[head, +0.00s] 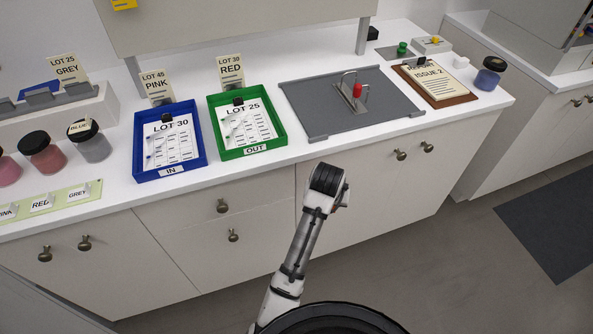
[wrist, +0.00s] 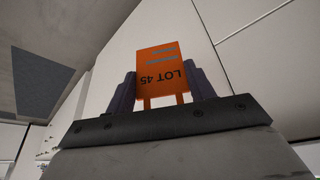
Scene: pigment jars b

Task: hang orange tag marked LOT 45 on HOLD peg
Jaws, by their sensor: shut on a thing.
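The orange tag (wrist: 158,70) marked LOT 45 is in the wrist view, its lettering upside down. My gripper (wrist: 162,92) is shut on it, with one dark finger on each side of the tag. In the head view my arm reaches up in front of the counter's cabinets, and the gripper's fingers and the tag are hidden there. I see no peg marked HOLD in either view.
On the counter stand a blue IN tray (head: 139,150), a green OUT tray (head: 277,130), a grey mat (head: 310,100) with a red-handled device, and a clipboard (head: 436,84). Jars (head: 42,152) stand at left.

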